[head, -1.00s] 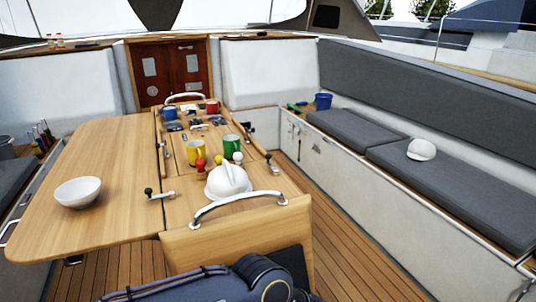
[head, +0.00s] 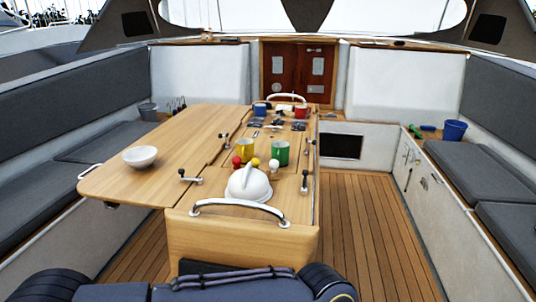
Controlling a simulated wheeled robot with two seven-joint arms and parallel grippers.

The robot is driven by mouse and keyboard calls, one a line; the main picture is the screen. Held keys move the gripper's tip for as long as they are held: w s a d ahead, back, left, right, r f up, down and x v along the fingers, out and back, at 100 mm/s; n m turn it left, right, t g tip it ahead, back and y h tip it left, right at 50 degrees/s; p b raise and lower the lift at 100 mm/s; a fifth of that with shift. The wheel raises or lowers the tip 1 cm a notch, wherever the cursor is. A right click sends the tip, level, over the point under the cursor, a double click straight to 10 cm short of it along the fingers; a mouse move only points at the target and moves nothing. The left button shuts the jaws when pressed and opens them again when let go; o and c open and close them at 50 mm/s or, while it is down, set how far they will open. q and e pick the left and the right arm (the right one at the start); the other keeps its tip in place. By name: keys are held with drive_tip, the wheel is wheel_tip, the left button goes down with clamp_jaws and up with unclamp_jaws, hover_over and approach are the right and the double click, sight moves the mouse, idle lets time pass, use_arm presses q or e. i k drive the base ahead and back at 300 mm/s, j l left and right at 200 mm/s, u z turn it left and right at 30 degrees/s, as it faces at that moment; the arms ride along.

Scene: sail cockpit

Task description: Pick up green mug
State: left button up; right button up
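The green mug (head: 280,152) stands upright on the table's centre section in the head view, right of a yellow mug (head: 245,149). Neither of my grippers is in view.
The wooden table (head: 150,182) stands ahead, with a white bowl (head: 140,156) on its left leaf and a metal rail (head: 240,203) at its near end. Blue and red mugs sit farther back. Clear deck (head: 365,230) lies right of the table, before a bench with a blue bucket (head: 455,131).

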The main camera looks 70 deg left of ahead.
sight(280, 149)
drive_tip(key=i+u, duration=0.2)
drive_tip(key=u, duration=0.2)
drive_tip(key=i+u, duration=0.25)
drive_tip(key=u, duration=0.15)
drive_tip(key=i+u, duration=0.2)
drive_tip(key=u, duration=0.25)
drive_tip(key=i+l+u, duration=0.2)
drive_tip(key=u, duration=0.2)
drive_tip(key=i+l+u, duration=0.15)
drive_tip(key=u, duration=0.25)
drive_tip(key=i+l+u, duration=0.1)
drive_tip(key=i+u, duration=0.15)
drive_tip(key=u, duration=0.25)
drive_tip(key=i+l+u, duration=0.15)
drive_tip(key=u, duration=0.35)
drive_tip(key=i+l+u, duration=0.15)
drive_tip(key=l+u, duration=0.2)
drive_tip(key=u, duration=0.15)
drive_tip(key=i+l+u, duration=0.1)
drive_tip(key=l+u, duration=0.25)
drive_tip(key=u, duration=0.15)
drive_tip(key=l+u, duration=0.35)
drive_tip(key=u, duration=0.15)
drive_tip(key=i+l+u, duration=0.2)
drive_tip(key=l, duration=0.25)
drive_tip(key=l+u, duration=0.2)
drive_tip(key=l, duration=0.25)
drive_tip(key=i+l+u, duration=0.2)
drive_tip(key=l, duration=0.3)
drive_tip(key=k, duration=0.05)
